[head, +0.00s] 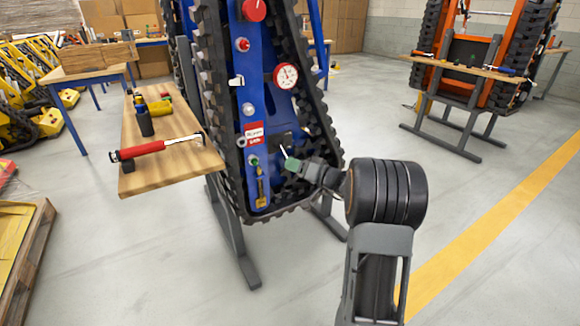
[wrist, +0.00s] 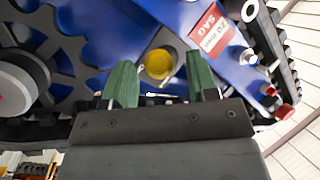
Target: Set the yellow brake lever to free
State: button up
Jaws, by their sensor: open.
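The yellow brake lever shows in the wrist view as a round yellow knob (wrist: 159,64) on the blue machine panel (wrist: 150,22). My gripper (wrist: 166,84) is open, with one green fingertip on each side of the knob. I cannot tell whether either finger touches it. In the head view my gripper (head: 292,164) is at the lower right of the panel, beside a dark plate (head: 280,142). A thin pale rod (head: 284,152) shows there. The yellow knob is not clear in this view, and the lever's setting cannot be read.
A red label (head: 253,130), a gauge (head: 286,76) and red knobs (head: 254,9) are on the panel. Black tracks (head: 215,90) flank it. A wooden shelf (head: 150,178) with a red-handled tool (head: 145,150) stands left.

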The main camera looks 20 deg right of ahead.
jog(key=shift+x, duration=1.05)
grip_shut()
